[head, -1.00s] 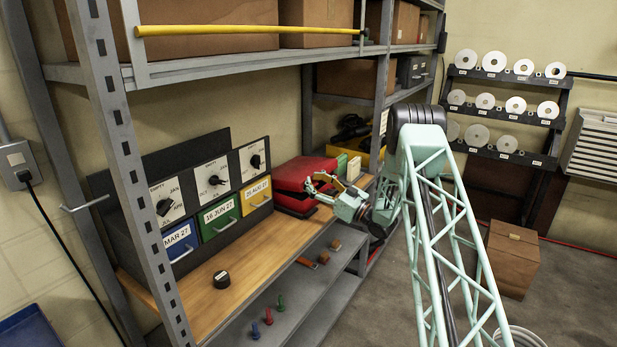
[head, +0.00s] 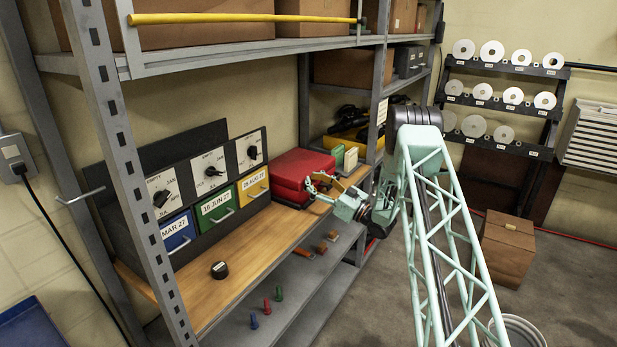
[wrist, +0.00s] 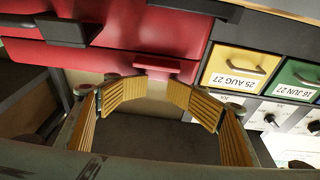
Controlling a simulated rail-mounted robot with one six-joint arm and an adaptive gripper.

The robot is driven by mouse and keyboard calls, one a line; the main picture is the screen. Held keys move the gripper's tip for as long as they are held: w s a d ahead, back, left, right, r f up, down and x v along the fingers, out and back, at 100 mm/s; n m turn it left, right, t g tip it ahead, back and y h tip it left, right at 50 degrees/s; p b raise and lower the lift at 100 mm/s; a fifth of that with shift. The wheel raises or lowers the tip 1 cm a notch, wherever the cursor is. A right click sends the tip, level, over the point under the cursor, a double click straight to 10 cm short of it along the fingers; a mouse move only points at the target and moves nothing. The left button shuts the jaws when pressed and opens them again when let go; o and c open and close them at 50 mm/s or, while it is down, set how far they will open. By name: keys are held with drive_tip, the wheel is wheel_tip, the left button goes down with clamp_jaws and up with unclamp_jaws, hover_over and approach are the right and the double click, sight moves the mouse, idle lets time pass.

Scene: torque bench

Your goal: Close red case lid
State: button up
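The red case (head: 296,163) lies on the wooden shelf, right of the drawers. Its lid looks down on the base or nearly so; a small gap cannot be ruled out. In the wrist view, which is upside down, the red case (wrist: 190,32) fills the top, with a red tab (wrist: 165,67) at its front edge. My gripper (head: 314,184) is at the case's front right edge. In the wrist view my gripper's (wrist: 154,92) ribbed yellow fingers are apart, with the tab seen between and beyond their tips. Contact with the case cannot be told. Nothing is held.
Yellow (head: 254,185), green (head: 216,207) and blue drawers stand left of the case. A black knob (head: 219,270) sits on the wooden shelf (head: 265,250). Small boxes (head: 344,158) stand behind the case. An upper shelf (head: 230,58) and a post (head: 125,170) bound the space.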

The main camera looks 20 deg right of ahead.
drive_tip(key=shift+s+d+f, duration=0.1)
drive_tip(key=shift+s+f, duration=0.15)
drive_tip(key=shift+f, duration=0.45)
drive_tip(key=shift+s+f, duration=0.2)
drive_tip(key=shift+f, duration=0.55)
drive_tip(key=shift+s+d+f, duration=0.1)
drive_tip(key=shift+s+f, duration=0.15)
drive_tip(key=shift+f, duration=0.45)
drive_tip(key=shift+s+d+f, duration=0.1)
drive_tip(key=shift+s+f, duration=0.25)
drive_tip(key=shift+f, duration=0.5)
drive_tip(key=shift+s+d+f, duration=0.15)
drive_tip(key=shift+s+f, duration=0.05)
drive_tip(key=shift+d+r+v, duration=0.1)
drive_tip(key=shift+r+v, duration=0.1)
drive_tip(key=shift+v, duration=0.65)
drive_tip(key=shift+d+r+v, duration=0.1)
drive_tip(key=shift+r+v, duration=0.1)
drive_tip(key=shift+v, duration=0.7)
drive_tip(key=shift+d+r+v, duration=0.1)
drive_tip(key=shift+r+v, duration=0.1)
drive_tip(key=shift+v, duration=0.65)
drive_tip(key=shift+s+d+r, duration=0.25)
drive_tip(key=shift+s+d, duration=0.1)
drive_tip(key=shift+s, duration=0.1)
drive_tip(key=shift+s+d+r, duration=0.3)
drive_tip(key=shift+s+d, duration=0.05)
drive_tip(key=shift+s, duration=0.1)
drive_tip(key=shift+r, duration=0.1)
